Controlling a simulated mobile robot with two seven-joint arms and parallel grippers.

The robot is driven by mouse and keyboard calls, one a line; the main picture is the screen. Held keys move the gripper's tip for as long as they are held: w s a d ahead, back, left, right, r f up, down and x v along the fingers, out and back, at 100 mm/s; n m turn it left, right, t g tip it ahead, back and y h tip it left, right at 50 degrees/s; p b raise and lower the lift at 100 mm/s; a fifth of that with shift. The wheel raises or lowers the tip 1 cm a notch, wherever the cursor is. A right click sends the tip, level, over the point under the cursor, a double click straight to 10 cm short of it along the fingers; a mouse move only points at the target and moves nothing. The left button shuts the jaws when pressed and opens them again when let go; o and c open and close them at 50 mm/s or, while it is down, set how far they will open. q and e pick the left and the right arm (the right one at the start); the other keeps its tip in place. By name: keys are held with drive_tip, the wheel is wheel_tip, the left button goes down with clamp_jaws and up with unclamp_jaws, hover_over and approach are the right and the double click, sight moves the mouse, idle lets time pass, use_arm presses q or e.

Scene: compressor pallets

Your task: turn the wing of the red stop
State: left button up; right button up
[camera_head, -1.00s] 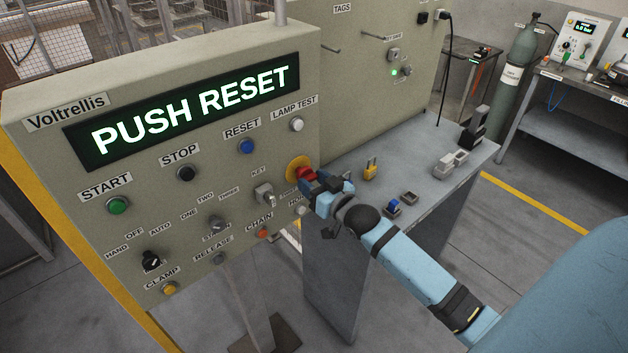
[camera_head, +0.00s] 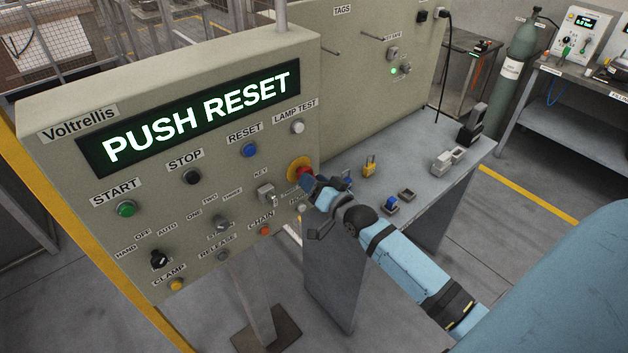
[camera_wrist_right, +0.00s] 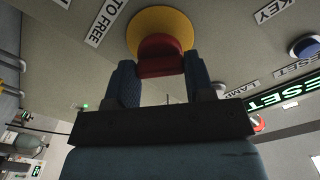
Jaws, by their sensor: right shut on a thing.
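The red stop (camera_head: 304,173) sits on a yellow round plate on the grey-green panel, right of the key switch. In the right wrist view the red stop (camera_wrist_right: 161,57) shows between the two dark fingers, in front of the yellow disc (camera_wrist_right: 146,25). My right gripper (camera_head: 310,183) is at the stop and partly covers it in the head view. In the right wrist view my right gripper (camera_wrist_right: 161,75) has a finger on each side of the red wing and is shut on it. My left gripper is not in view.
The panel display (camera_head: 195,118) reads "PUSH RESET". The blue reset button (camera_head: 249,149) and lamp test button (camera_head: 297,126) are above and left of the stop. A grey bench (camera_head: 428,185) to the right holds a yellow padlock (camera_head: 369,166) and small blocks.

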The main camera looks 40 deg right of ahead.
idle(0.3)
drive_tip(key=o, duration=0.9)
drive_tip(key=shift+s+d+b, duration=0.2)
drive_tip(key=shift+s+b, duration=0.25)
drive_tip(key=shift+s, duration=1.85)
drive_tip(key=shift+s+d+b, duration=0.15)
drive_tip(key=shift+s+b, duration=0.35)
drive_tip(key=shift+s, duration=1.8)
drive_tip(key=shift+s+d+b, duration=0.2)
drive_tip(key=shift+s+b, duration=0.25)
drive_tip(key=shift+s, duration=1.85)
